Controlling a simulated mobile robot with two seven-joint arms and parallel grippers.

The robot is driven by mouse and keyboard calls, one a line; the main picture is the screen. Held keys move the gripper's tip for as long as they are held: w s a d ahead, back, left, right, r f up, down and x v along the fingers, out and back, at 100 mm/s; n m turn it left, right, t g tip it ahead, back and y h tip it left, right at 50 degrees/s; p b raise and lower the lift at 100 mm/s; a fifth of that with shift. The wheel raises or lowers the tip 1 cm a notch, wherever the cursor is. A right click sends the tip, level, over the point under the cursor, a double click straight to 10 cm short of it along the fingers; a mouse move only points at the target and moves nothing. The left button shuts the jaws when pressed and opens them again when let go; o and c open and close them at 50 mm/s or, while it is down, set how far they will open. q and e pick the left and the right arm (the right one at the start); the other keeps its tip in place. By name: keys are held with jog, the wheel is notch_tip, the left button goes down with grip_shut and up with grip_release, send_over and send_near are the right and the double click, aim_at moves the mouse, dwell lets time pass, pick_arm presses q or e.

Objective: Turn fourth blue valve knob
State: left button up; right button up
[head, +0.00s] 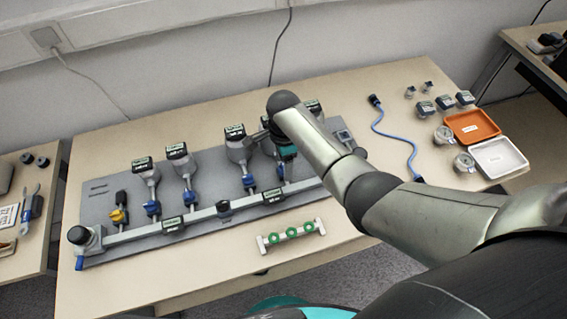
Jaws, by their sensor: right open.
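A grey panel (100,205) on the table carries a row of gauges over small valves along a metal pipe. Blue valve knobs show at the left (152,208), beside it (190,198), and further right (248,182). A fourth blue knob (280,172) shows just below my right gripper (284,160), partly covered by it. My right arm reaches in from the right, over the right part of the panel. The gripper is open; its fingertips are mostly hidden, and I cannot tell whether they touch the knob. My left gripper is out of view.
A yellow knob (119,215) is at the panel's left. A small rack with green rings (291,235) lies in front. A blue cable (398,135), orange tray (472,126), white tray (498,157) and several small gauges are at the right. The table's front left is clear.

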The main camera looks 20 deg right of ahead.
grip_shut()
dwell(0.5)
